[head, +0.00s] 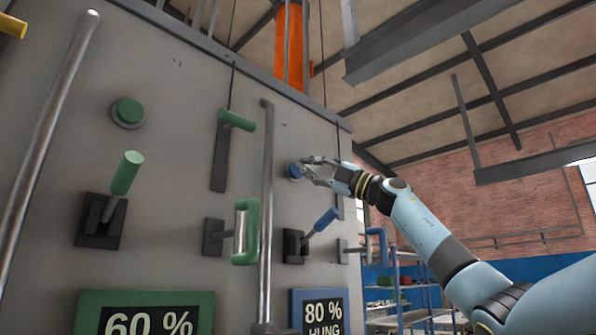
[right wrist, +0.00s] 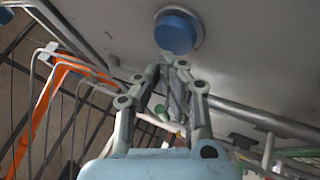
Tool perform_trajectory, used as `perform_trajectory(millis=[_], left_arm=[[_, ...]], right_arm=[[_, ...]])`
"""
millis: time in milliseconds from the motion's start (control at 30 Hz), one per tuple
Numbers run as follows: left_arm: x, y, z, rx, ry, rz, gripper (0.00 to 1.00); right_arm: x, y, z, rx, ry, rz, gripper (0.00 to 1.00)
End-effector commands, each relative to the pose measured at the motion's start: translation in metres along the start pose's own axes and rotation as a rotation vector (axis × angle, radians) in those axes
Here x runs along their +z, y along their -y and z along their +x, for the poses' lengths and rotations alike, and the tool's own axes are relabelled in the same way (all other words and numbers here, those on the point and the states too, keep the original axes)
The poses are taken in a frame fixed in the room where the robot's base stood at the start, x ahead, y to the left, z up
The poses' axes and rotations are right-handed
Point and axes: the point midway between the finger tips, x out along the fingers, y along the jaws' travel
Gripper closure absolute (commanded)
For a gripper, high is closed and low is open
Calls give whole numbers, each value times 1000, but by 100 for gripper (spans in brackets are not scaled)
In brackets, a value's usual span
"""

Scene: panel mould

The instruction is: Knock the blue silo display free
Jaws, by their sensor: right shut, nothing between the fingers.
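The blue-framed display (head: 323,311) on the grey panel reads "80 % HUNG"; its lower part is cut off by the picture edge. Above it is a blue round button (head: 294,171), which also shows in the right wrist view (right wrist: 176,34) in a pale ring. My right gripper (head: 303,166) is shut and empty, with its fingertips at the button. In the right wrist view the fingertips (right wrist: 174,62) lie just below the button; I cannot tell whether they touch it. A blue lever (head: 325,221) sits between button and display. My left gripper is not in view.
A vertical metal rail (head: 267,200) stands left of the blue controls. A green button (head: 128,112), a green lever (head: 124,175) and a green-framed display (head: 145,298) reading "60 %" are further left. A blue handle (head: 376,247) projects at the panel's right edge.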

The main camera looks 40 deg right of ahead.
Motion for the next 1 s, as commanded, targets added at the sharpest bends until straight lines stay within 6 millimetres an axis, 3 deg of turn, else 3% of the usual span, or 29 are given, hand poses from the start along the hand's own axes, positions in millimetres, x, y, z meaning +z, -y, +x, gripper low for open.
perform_trajectory(millis=[700, 1000], left_arm=[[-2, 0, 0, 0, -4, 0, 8], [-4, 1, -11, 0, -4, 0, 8]], right_arm=[[0, 0, 0, 0, 0, 0, 100], [3, 1, 7, 0, 0, 0, 100]])
